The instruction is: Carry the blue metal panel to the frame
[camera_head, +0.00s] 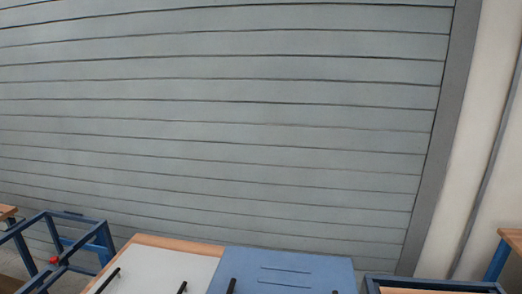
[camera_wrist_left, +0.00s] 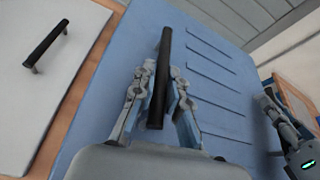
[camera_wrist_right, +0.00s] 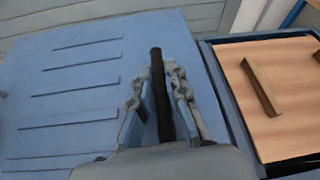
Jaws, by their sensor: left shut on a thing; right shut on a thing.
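The blue metal panel (camera_head: 285,272) shows at the bottom of the head view, flat, with raised slots and black bar handles. In the left wrist view the panel (camera_wrist_left: 210,85) fills the middle, and my left gripper (camera_wrist_left: 161,75) is shut on one black handle (camera_wrist_left: 165,45). In the right wrist view the panel (camera_wrist_right: 75,85) lies to the left, and my right gripper (camera_wrist_right: 160,75) is shut on the other black handle (camera_wrist_right: 156,58). A blue frame (camera_head: 62,245) stands at the left of the head view with a red part on it. Another blue-edged frame (camera_head: 435,284) is at the lower right.
A white panel (camera_head: 160,270) with black handles lies on a wooden top left of the blue panel. A wooden board with a bar (camera_wrist_right: 262,88) sits inside the right blue-edged frame. A grey slatted shutter (camera_head: 220,110) closes off the back.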

